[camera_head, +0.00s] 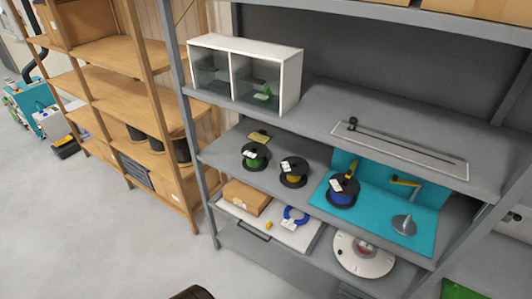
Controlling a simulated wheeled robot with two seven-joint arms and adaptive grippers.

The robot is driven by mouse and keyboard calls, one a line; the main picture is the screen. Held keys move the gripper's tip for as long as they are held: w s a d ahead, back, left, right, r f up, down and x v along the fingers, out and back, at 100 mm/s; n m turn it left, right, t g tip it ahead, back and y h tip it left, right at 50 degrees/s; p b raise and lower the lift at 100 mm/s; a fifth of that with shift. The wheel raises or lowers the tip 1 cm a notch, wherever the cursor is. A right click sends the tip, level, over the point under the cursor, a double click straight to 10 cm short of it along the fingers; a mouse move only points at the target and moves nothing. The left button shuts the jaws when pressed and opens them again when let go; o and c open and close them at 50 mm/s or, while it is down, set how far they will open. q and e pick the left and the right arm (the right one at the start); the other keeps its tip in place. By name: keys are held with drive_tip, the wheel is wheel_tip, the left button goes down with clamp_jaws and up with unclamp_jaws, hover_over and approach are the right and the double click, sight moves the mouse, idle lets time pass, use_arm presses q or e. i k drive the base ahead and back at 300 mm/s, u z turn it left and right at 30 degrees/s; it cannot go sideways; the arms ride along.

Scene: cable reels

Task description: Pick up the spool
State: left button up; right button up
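Several spools show on the grey rack. A black spool with green cable (255,157) and a black spool with yellow cable (293,174) stand on the middle shelf, each with a white tag. A black spool with blue cable (342,192) stands to their right on a teal board (376,215), also tagged. A large white reel (362,257) lies on a lower level. Neither of my grippers can be made out. Only a dark rounded shape shows at the bottom edge, and I cannot tell what it is.
A white two-part cabinet (247,72) and a long slotted plate (400,149) sit on the shelf above. A metal cone (404,224) stands on the board. A cardboard box (246,197) and a blue ring (295,215) lie below.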

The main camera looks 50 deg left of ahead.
sight(254, 154)
drive_tip(key=u, duration=0.45)
drive_tip(key=i, duration=0.95)
drive_tip(key=u, duration=0.7)
